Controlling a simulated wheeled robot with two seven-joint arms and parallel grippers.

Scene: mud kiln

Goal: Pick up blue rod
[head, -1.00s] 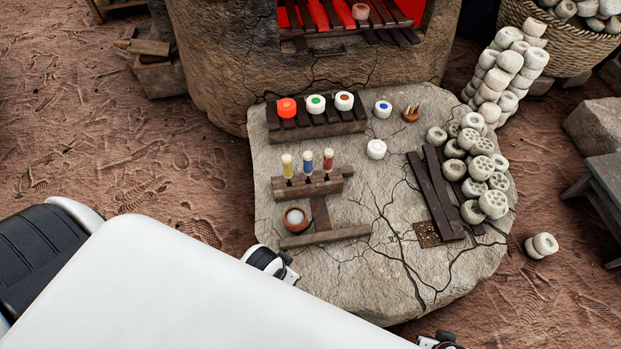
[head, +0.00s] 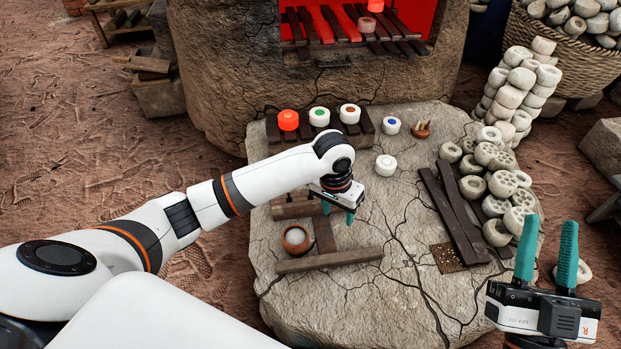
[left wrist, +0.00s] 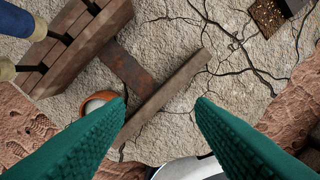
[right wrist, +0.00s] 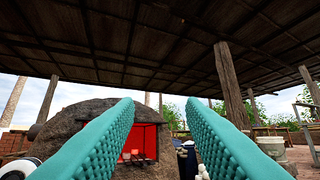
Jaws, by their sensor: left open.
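The blue rod (left wrist: 28,28) shows at the top left corner of the left wrist view, partly cut off by the edge. In the head view my left arm hides the rods. My left gripper (head: 338,212) is open and empty, pointing down beside the rack's right end; its fingers also show apart in the left wrist view (left wrist: 160,104). The blue rod is left of those fingers, not between them. My right gripper (head: 547,222) is open and empty at the lower right, fingers pointing up.
A small bowl (head: 296,240) stands near a wooden bar (head: 330,260) in front of the rack. Behind are a slatted stand (head: 366,124) with coloured jars and a white jar (head: 386,165). Dark planks (head: 455,215) and pale stacked pieces lie right. The front of the stone slab is clear.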

